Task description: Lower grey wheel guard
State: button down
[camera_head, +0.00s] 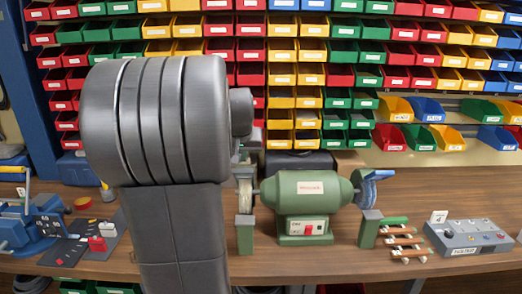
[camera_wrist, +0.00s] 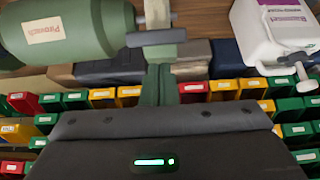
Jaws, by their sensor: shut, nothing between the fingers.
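The green bench grinder (camera_head: 310,195) stands on the wooden bench in the head view; its body also fills the upper left of the wrist view (camera_wrist: 68,30). A grey piece that looks like the grey wheel guard (camera_head: 244,172) shows at the grinder's left end, partly hidden by my arm. In the wrist view a grey bar (camera_wrist: 150,39), seemingly that guard, lies just beyond my fingertips. My gripper (camera_wrist: 159,70) is shut and empty, close to this bar; I cannot tell whether they touch. My gripper is hidden behind my arm in the head view.
A blue-topped wheel (camera_head: 367,188) is at the grinder's right end. A grey box with knobs (camera_head: 468,238) stands on the right, a blue vise-like tool (camera_head: 30,228) on the left. Coloured bins fill the wall behind. A white jug (camera_wrist: 280,35) shows in the wrist view.

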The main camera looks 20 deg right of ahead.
jog(key=shift+s+f, duration=0.4)
jog(key=shift+s, duration=0.1)
jog(key=shift+f+b, duration=0.2)
jog(key=shift+b, duration=0.2)
jog(key=shift+s+f+b, duration=0.1)
jog(key=shift+f+b, duration=0.05)
jog(key=shift+b, duration=0.25)
jog(key=shift+s+a+t+b, duration=0.1)
jog(key=shift+s+t+b, duration=0.05)
jog(key=shift+t+b, duration=0.15)
jog(key=shift+s+f+b, duration=0.1)
jog(key=shift+b, duration=0.45)
jog(key=s+f+t+h+b, duration=0.1)
jog(key=f+t+b, duration=0.3)
jog(key=b, duration=1.3)
jog(key=s+a+f+t+h+b, duration=0.1)
jog(key=s+f+t+b, duration=0.2)
jog(key=b, duration=1.5)
jog(key=shift+s+a+f+t+h+b, duration=0.25)
jog(key=shift+f+t, duration=0.35)
jog(key=shift+f, duration=1.7)
